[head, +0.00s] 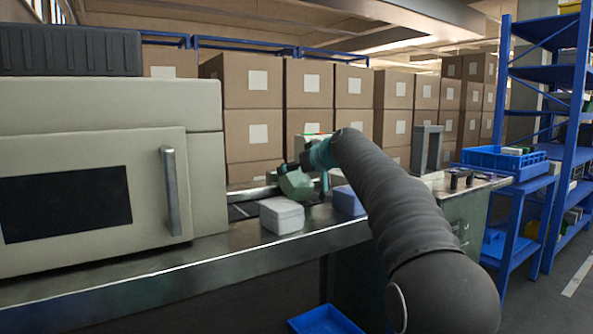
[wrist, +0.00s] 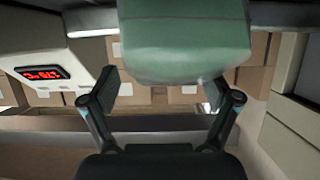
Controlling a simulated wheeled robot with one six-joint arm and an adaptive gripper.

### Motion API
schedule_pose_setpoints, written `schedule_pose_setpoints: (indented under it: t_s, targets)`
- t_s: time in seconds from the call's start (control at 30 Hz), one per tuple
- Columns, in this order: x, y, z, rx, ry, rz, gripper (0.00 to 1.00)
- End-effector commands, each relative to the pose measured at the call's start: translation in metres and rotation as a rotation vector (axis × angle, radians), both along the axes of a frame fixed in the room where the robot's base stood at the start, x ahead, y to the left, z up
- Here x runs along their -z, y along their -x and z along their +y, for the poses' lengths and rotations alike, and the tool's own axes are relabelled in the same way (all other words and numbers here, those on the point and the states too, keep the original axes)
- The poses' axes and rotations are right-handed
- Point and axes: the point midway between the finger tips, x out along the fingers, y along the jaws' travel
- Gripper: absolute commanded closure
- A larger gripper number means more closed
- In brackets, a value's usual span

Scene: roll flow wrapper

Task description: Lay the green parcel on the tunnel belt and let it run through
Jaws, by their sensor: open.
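The green parcel (head: 295,185) looks tilted in the head view, at the belt (head: 240,211) just right of the beige machine. In the wrist view the green parcel (wrist: 185,40) fills the top middle, close to the fingertips. My gripper (head: 312,168) is just right of the parcel in the head view. In the wrist view my gripper (wrist: 164,84) has its fingers spread wide, with a gap beside the parcel. I cannot tell whether a finger touches it or what bears it from below.
The beige machine (head: 80,110) stands at the left. A pale grey parcel (head: 281,216) and a violet-blue parcel (head: 347,200) lie on the metal counter in front. A red display (wrist: 43,72) shows in the wrist view. A blue crate (head: 505,161) stands at right; stacked cartons (head: 250,135) stand behind.

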Motion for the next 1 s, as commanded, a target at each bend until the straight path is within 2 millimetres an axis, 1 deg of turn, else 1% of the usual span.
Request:
schedule_pose_setpoints:
  t_s: [0.13,0.17,0.27,0.5,0.7,0.83,1.0]
  targets:
    - [-0.006,0.0,0.0,0.0,0.0,0.0,0.13]
    - [-0.005,0.003,-0.002,0.001,0.0,-0.001,0.13]
    - [-0.01,0.013,-0.009,0.002,0.0,-0.002,0.13]
    - [-0.028,0.05,-0.034,0.002,0.0,-0.004,0.13]
    - [-0.041,0.076,-0.052,0.002,0.0,-0.002,0.13]
    - [-0.046,0.086,-0.059,0.001,0.0,0.0,0.13]
    - [-0.049,0.092,-0.062,0.0,0.0,0.0,0.13]
